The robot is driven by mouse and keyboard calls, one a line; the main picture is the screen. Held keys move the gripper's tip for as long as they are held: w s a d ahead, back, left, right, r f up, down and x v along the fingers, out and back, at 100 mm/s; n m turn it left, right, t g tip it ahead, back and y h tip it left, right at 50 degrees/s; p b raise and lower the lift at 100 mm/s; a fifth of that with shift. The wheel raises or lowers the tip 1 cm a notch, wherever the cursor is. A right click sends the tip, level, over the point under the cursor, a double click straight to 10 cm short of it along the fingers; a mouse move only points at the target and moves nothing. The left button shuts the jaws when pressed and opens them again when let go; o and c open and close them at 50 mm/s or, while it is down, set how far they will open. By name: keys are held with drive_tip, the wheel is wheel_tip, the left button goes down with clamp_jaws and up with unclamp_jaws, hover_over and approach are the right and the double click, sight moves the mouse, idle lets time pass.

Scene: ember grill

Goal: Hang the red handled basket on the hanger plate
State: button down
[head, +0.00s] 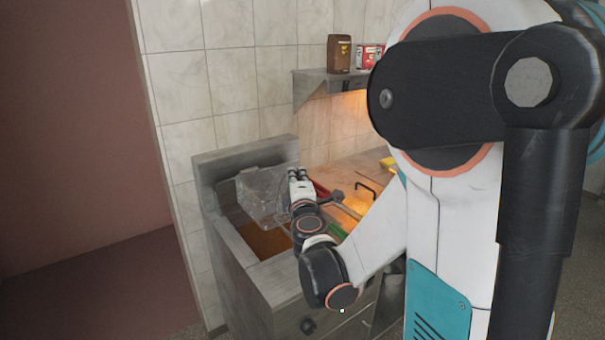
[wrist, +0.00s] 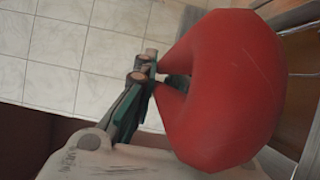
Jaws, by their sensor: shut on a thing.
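A wire-mesh basket (head: 262,196) is over the fryer, in front of its raised metal back plate (head: 240,155). This plate looks like the hanger plate, though no hook shows clearly. The basket's red handle (head: 321,190) shows just right of my gripper (head: 298,175). In the wrist view the red handle (wrist: 245,85) is large and close, and my gripper (wrist: 147,68) is shut on it at its left side. The exact contact is partly hidden. I cannot tell whether the basket touches the plate.
The fryer vat (head: 265,242) holds brown oil below the basket. A green handle (head: 336,232) lies to the right of the vat. A wall shelf (head: 318,85) carries a brown container (head: 339,54) and a red one (head: 369,57). My arm hides much of the right side.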

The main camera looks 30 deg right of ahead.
drive_tip(key=shift+w, duration=0.15)
drive_tip(key=shift+w+a+f+b, duration=0.1)
drive_tip(key=shift+w+f+b, duration=0.7)
drive_tip(key=shift+w, duration=0.35)
drive_tip(key=shift+w+f+b, duration=0.65)
drive_tip(key=shift+w+f, duration=0.15)
drive_tip(key=shift+w, duration=0.3)
drive_tip(key=shift+f+b, duration=0.6)
drive_tip(key=shift+f, duration=0.1)
drive_tip(key=c, duration=1.6)
unclamp_jaws()
drive_tip(key=shift+o, duration=0.2)
